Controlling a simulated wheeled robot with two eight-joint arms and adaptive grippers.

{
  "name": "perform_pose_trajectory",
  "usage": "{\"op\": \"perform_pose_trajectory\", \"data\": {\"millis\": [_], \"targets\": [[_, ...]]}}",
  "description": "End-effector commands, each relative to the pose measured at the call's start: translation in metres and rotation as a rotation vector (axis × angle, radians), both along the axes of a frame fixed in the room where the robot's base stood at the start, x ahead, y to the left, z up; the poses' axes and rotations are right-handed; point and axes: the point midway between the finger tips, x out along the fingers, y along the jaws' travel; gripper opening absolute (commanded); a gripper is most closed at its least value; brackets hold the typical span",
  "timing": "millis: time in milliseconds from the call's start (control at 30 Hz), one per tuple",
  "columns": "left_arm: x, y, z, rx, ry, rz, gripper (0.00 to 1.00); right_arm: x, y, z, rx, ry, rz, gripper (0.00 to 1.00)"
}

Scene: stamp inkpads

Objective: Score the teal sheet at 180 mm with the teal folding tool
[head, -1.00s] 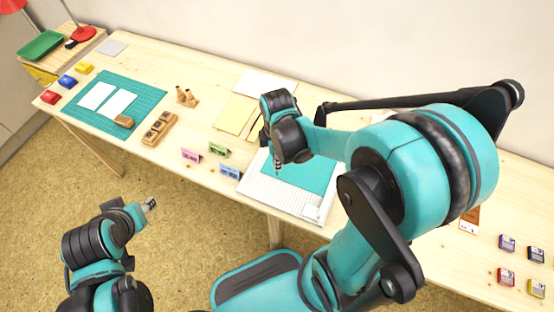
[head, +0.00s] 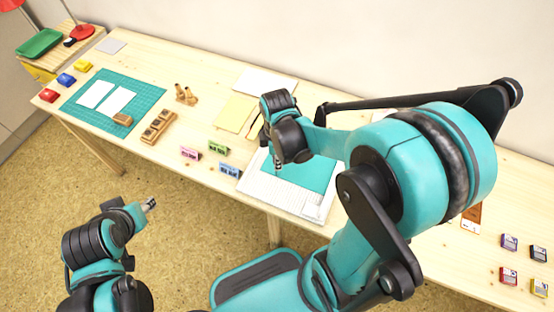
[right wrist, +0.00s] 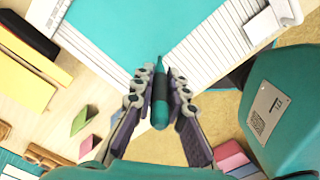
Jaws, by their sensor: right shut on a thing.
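The teal sheet (head: 312,176) lies on the white grooved scoring board (head: 283,199) near the table's front edge. The sheet (right wrist: 125,25) and the lined board (right wrist: 205,45) also show in the right wrist view. My right gripper (head: 268,153) is over the sheet's left part in the head view. In the right wrist view the gripper (right wrist: 160,88) is shut on the teal folding tool (right wrist: 160,112), whose narrow tip points towards the sheet. I cannot tell whether the tip touches it. My left gripper (head: 149,204) is off the table's front, its jaw state unclear.
Pink (head: 189,153), green (head: 217,147) and blue (head: 229,170) labelled blocks stand left of the board. A cream pad (head: 234,112) lies behind. A green cutting mat (head: 150,95) lies further left. Several small inkpads (head: 509,242) sit at the far right.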

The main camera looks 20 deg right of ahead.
Motion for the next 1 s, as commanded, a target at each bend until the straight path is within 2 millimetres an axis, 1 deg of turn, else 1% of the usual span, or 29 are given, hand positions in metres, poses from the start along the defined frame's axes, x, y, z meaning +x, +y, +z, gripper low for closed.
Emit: {"op": "perform_pose_trajectory", "data": {"millis": [267,700,1000], "targets": [[0.000,0.000,0.000,0.000,0.000,0.000,0.40,0.001,-0.001,0.000,0.000,0.000,0.000,0.00],[0.000,0.000,-0.003,0.000,0.000,0.000,0.40,0.013,-0.015,-0.001,0.000,0.000,-0.001,0.00],[0.000,0.000,-0.003,0.000,0.000,0.000,0.40,0.013,-0.016,-0.001,-0.001,-0.001,0.000,0.00]]}}
